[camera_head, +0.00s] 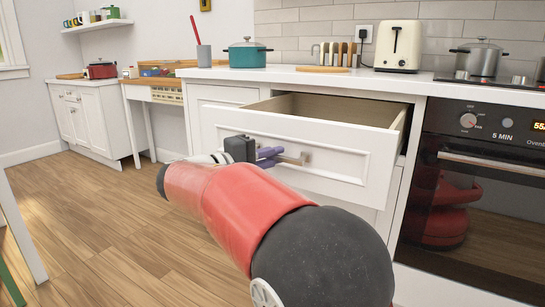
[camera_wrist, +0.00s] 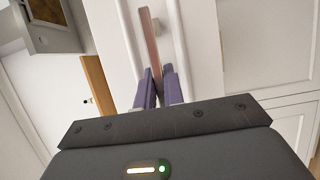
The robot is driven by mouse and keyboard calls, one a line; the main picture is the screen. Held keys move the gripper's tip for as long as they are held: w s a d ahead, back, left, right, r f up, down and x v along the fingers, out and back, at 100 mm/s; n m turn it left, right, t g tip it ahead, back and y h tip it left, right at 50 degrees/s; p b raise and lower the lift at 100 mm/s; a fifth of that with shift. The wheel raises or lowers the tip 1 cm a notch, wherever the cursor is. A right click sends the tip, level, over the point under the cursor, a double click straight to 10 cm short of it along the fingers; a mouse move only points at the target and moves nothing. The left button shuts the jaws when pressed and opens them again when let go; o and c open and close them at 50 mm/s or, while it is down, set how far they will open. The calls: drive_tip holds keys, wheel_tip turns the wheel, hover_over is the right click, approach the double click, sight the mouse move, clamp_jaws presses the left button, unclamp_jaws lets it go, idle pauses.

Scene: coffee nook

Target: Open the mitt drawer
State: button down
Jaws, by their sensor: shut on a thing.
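The mitt drawer (camera_head: 322,154) is a white drawer under the counter, and it stands well out from the cabinet. Its wooden inside shows from above in the head view, and I see nothing in the visible part. My gripper (camera_head: 272,157) is at the front of the drawer, with its purple fingers shut on the drawer's handle (camera_head: 293,160). In the wrist view the purple fingers (camera_wrist: 159,85) close around the long, thin handle (camera_wrist: 151,45) beside the white drawer front. The finger contact itself is partly hidden.
The black oven (camera_head: 480,200) stands right of the drawer. The white counter (camera_head: 290,76) above holds a teal pot (camera_head: 247,54), a toast rack and a cream toaster (camera_head: 398,46). A table edge (camera_head: 18,230) is at the far left. The wooden floor (camera_head: 110,225) between is clear.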

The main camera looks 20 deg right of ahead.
drive_tip(key=c, duration=1.5)
unclamp_jaws()
drive_tip(key=v, duration=0.7)
drive_tip(key=shift+a+p, duration=0.35)
drive_tip(key=shift+a, duration=0.05)
drive_tip(key=shift+s, duration=0.1)
drive_tip(key=s+d+f+g+y+p, duration=0.2)
drive_tip(key=s+d+f+y+p, duration=0.3)
drive_tip(key=s+d+y, duration=0.5)
drive_tip(key=s+a+f+m+t+y+p, duration=0.1)
drive_tip(key=s+a+f+y+p, duration=0.1)
drive_tip(key=s, duration=0.5)
drive_tip(key=s+a+f+m+t+y+p, duration=0.1)
drive_tip(key=s+a+f+m+y+p, duration=0.1)
drive_tip(key=s+a+y, duration=0.3)
drive_tip(key=shift+s+a+f+t+p, duration=0.3)
drive_tip(key=shift+s+a+f+p, duration=0.1)
drive_tip(key=shift+s+a, duration=0.6)
